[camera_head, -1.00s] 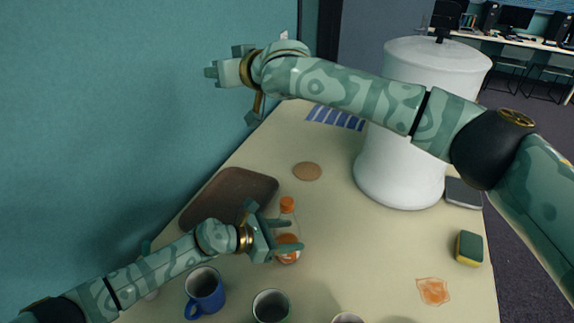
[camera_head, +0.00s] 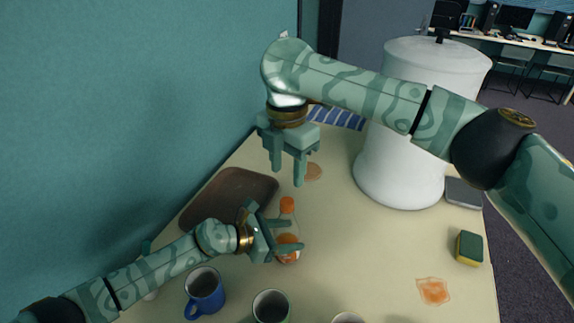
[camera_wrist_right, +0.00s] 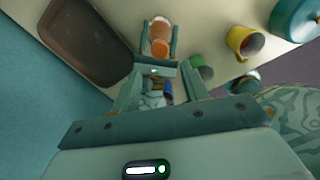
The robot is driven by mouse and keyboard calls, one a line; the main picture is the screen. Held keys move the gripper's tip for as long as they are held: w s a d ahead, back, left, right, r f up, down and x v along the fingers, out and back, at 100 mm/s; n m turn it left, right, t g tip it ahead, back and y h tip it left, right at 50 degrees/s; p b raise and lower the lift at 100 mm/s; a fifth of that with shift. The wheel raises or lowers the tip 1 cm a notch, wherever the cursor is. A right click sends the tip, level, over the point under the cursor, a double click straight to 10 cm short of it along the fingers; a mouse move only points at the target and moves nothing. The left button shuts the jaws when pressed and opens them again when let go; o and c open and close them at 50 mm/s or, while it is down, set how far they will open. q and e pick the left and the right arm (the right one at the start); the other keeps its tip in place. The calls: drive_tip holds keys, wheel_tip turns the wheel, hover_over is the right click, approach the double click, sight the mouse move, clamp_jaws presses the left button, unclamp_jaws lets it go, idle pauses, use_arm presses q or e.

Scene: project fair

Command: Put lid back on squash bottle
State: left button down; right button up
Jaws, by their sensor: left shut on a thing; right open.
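The squash bottle (camera_head: 289,238) stands upright on the table, clear with orange squash low inside. An orange cap-like top (camera_head: 287,203) is at its neck; I cannot tell how firmly it sits. My left gripper (camera_head: 284,237) is shut around the bottle body from the left. The bottle also shows in the right wrist view (camera_wrist_right: 160,24), between the left fingers. My right gripper (camera_head: 285,178) is open and empty, fingers pointing down, above and behind the bottle. I see no separate loose lid.
A brown tray (camera_head: 232,190) lies behind the left arm. A blue mug (camera_head: 205,290) and a green mug (camera_head: 271,307) stand in front. A tall white container (camera_head: 405,150), a sponge (camera_head: 469,248) and an orange spill (camera_head: 433,291) are to the right. A round coaster (camera_head: 315,171) lies behind the bottle.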

sight(287, 201)
drive_tip(key=shift+f, duration=4)
drive_tip(key=shift+c, duration=0.4)
clamp_jaws()
drive_tip(key=m, duration=0.8)
drive_tip(key=shift+o, duration=1.1)
unclamp_jaws()
